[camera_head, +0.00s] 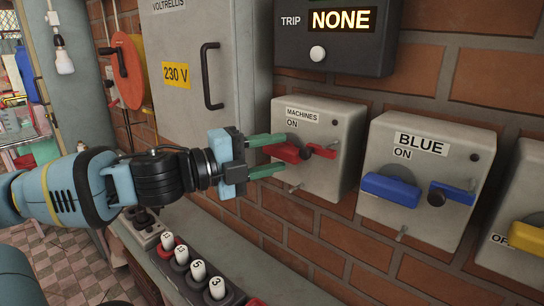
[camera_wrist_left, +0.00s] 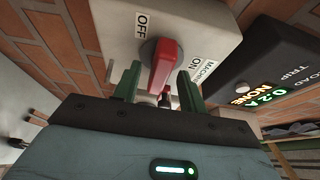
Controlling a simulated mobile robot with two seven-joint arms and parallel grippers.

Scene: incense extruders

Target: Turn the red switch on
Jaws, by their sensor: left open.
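The red switch (camera_head: 284,153) is on a grey wall box (camera_head: 343,133) labelled MACHINES and ON, left of the blue switch. Its red handle also shows in the left wrist view (camera_wrist_left: 164,62), with an OFF label on the left and MACHINES ON on the right. My left gripper (camera_head: 282,153) is open, with its green fingers above and below the left part of the switch. In the left wrist view the fingers (camera_wrist_left: 157,82) stand on either side of the handle. I cannot tell whether they touch it. My right gripper is not in view.
A blue switch box (camera_head: 421,151) and a yellow switch (camera_head: 527,233) are to the right. A dark trip display (camera_head: 335,30) reading NONE hangs above. A grey 230 V cabinet (camera_head: 187,65) is at upper left. Numbered knobs (camera_head: 198,270) stand on a ledge below.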

